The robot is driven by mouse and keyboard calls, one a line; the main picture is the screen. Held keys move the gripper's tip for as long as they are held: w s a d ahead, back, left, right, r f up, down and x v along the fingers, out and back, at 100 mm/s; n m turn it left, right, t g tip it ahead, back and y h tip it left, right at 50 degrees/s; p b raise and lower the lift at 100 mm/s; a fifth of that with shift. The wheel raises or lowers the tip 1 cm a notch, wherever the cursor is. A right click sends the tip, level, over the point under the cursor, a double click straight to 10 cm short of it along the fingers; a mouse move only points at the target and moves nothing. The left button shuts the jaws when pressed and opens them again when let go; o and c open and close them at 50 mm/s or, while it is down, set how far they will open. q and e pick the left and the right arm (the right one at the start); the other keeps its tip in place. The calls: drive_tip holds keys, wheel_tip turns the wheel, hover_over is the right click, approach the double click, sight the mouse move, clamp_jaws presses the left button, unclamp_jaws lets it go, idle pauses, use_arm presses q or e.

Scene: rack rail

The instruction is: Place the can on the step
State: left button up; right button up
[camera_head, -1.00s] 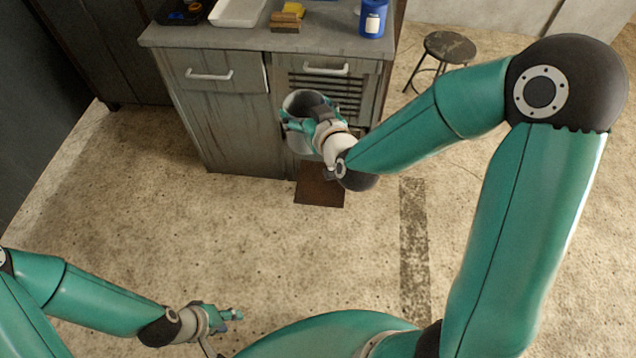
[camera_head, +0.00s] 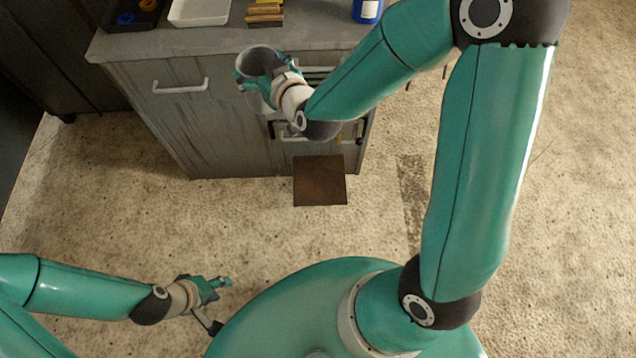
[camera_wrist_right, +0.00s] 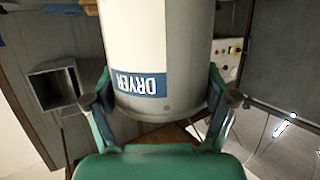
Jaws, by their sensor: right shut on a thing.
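The can (camera_head: 257,60) is a grey, open-topped cylinder. In the right wrist view the can (camera_wrist_right: 186,50) carries a white label with a blue band reading "DRYER". My right gripper (camera_head: 264,76) is shut on it, with one finger on each side in the wrist view (camera_wrist_right: 162,108). The can is held in the air before the cabinet front, near the counter edge. A flat brown square (camera_head: 320,181), which may be the step, lies low in front of the cabinet; its height is unclear. My left gripper (camera_head: 218,286) is low at the left, apart from everything, its opening unclear.
The grey cabinet (camera_head: 180,125) has a drawer and handles facing me. On its counter are a white tray (camera_head: 200,11), a dark tray with coloured rings (camera_head: 135,14), wooden blocks (camera_head: 265,14) and a blue container (camera_head: 366,10). The concrete floor (camera_head: 230,220) is clear.

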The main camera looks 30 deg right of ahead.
drive_tip(key=shift+r, duration=0.1)
drive_tip(key=shift+d, duration=0.1)
drive_tip(key=w+d+f+m+g+h+b, duration=0.1)
drive_tip(key=d+f+m+h+b, duration=0.3)
drive_tip(key=f+b, duration=1.2)
drive_tip(key=w+d+f+h+b, duration=0.1)
drive_tip(key=d+f+b, duration=0.6)
drive_tip(key=f+b, duration=0.9)
drive_tip(key=w+d+f+m+g+h+b, duration=0.1)
drive_tip(key=d+f+m+h+b, duration=0.3)
drive_tip(key=f+b, duration=1.25)
drive_tip(key=shift+n+y, duration=0.6)
drive_tip(key=shift+n, duration=0.2)
drive_tip(key=f, duration=0.8)
drive_tip(key=d+f+b, duration=0.1)
drive_tip(key=f, duration=1.6)
drive_tip(key=shift+s+d, duration=0.15)
drive_tip(key=shift+d, duration=0.15)
drive_tip(key=o, duration=1.5)
